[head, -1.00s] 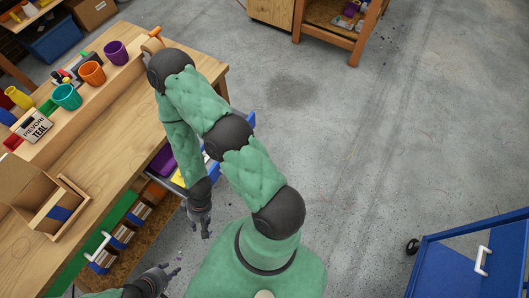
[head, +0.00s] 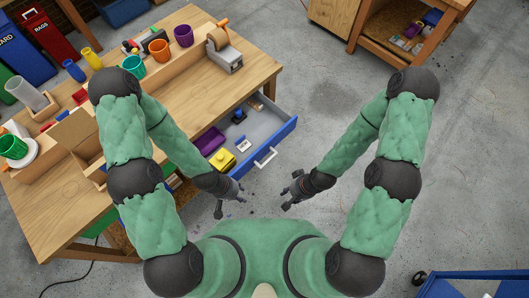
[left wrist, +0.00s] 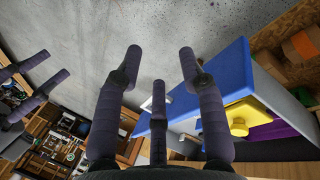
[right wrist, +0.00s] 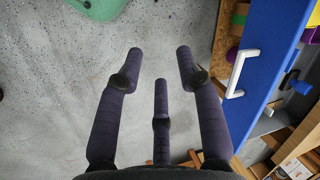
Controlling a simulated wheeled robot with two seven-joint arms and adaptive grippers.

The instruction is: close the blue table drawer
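The blue table drawer (head: 270,146) stands pulled out from the wooden table's front. Its blue front has a white handle (head: 265,158); inside are a purple item, a yellow block and small parts. My left gripper (head: 232,209) is open and empty, in front of the drawer's left end. The blue front also shows in the left wrist view (left wrist: 228,85). My right gripper (head: 288,197) is open and empty, in front of the drawer and right of the left gripper. In the right wrist view the drawer front (right wrist: 262,75) and handle (right wrist: 240,72) are to its right, apart from the fingers.
The wooden table (head: 195,90) carries cups, a tape dispenser (head: 224,52) and an open box. A blue cart (head: 475,286) is at the bottom right, and a wooden bench (head: 385,30) at the back. Bare floor (head: 325,95) lies right of the drawer.

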